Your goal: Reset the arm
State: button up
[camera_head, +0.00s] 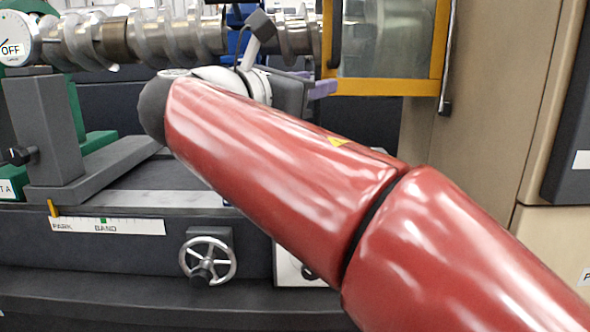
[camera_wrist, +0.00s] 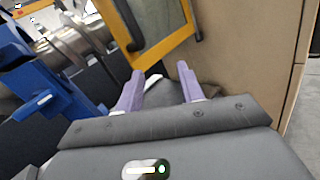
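My red arm reaches from the lower right to the upper middle in the head view and hides part of the machine. My gripper (camera_wrist: 160,88) shows in the wrist view as two purple fingers spread apart with nothing between them. It is open, in front of the yellow-framed window (camera_wrist: 160,35).
A grey bracket (camera_head: 65,140), a handwheel (camera_head: 207,261) and a PARK/BAND scale (camera_head: 108,226) are on the machine. A beige cabinet (camera_head: 485,90) stands at right. A blue part (camera_wrist: 45,85) is left of my gripper.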

jog(key=s+d+f+m+g+y, duration=0.3)
jog(key=d+f+m, duration=0.2)
jog(key=d+f, duration=0.45)
jog(key=s+d+f+m+g+y, duration=0.3)
jog(key=d+f+m, duration=0.25)
jog(key=f, duration=0.65)
jog(key=s+a+f+m+g+y, duration=0.1)
jog(key=s+f+m+y, duration=0.5)
jog(key=s+f+m, duration=0.7)
notch_tip(320, 180, down, 4)
jog(key=shift+s+a+f+m+g+y, duration=0.2)
jog(key=shift+s+a+m+g+y, duration=0.15)
jog(key=shift+m+g, duration=0.45)
